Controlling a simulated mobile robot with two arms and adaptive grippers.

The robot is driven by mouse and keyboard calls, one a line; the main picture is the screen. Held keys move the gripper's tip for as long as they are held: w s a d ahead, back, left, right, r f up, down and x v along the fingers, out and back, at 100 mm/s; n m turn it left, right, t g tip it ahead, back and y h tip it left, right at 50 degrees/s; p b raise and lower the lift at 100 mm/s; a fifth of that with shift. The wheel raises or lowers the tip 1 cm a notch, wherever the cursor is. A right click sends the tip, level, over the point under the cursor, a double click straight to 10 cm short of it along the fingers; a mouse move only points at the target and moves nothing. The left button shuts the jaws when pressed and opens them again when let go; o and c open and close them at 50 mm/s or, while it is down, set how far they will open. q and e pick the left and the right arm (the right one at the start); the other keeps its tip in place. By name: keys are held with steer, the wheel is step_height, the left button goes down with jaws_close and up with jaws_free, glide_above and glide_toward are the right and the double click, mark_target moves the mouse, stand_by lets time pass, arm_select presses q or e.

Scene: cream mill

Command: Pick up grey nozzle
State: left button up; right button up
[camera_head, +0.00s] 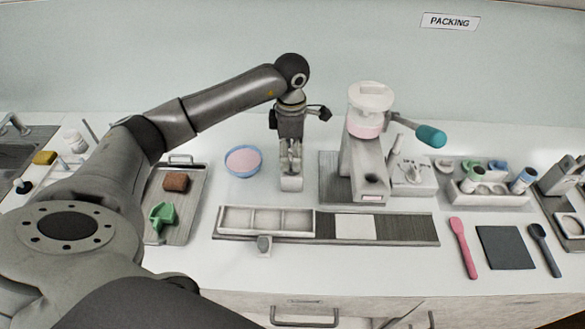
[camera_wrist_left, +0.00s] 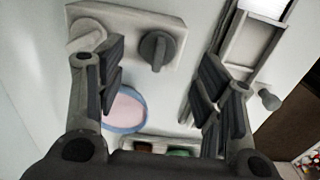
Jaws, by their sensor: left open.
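The grey nozzle (camera_wrist_left: 155,50) is a dark grey rounded piece on a pale holder plate (camera_wrist_left: 128,12) in the left wrist view. A lighter nozzle-like piece (camera_wrist_left: 86,34) sits on the same plate to its left, partly behind a finger. My left gripper (camera_head: 290,158) points down over the pale holder (camera_head: 291,184) in the head view and mostly hides what is there. In the left wrist view the fingers of the left gripper (camera_wrist_left: 160,82) are spread wide with nothing between them. The nozzle shows beyond them, in the gap. My right gripper is not in view.
A blue bowl with pink contents (camera_head: 243,161) stands left of the holder. The mill (camera_head: 362,160) with a teal handle (camera_head: 430,136) stands close on the right. A compartment tray (camera_head: 266,221) on a dark rail (camera_head: 400,230) lies in front. A tray with a sponge (camera_head: 176,181) is at left.

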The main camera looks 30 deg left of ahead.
mark_target(292, 172)
arm_select(q)
step_height(292, 172, down, 3)
steer(key=shift+f+p, duration=0.1)
steer(key=shift+p, duration=0.8)
steer(key=shift+f, duration=0.3)
steer(key=shift+w+f, duration=0.1)
steer(key=shift+f, duration=0.15)
steer(key=c, duration=1)
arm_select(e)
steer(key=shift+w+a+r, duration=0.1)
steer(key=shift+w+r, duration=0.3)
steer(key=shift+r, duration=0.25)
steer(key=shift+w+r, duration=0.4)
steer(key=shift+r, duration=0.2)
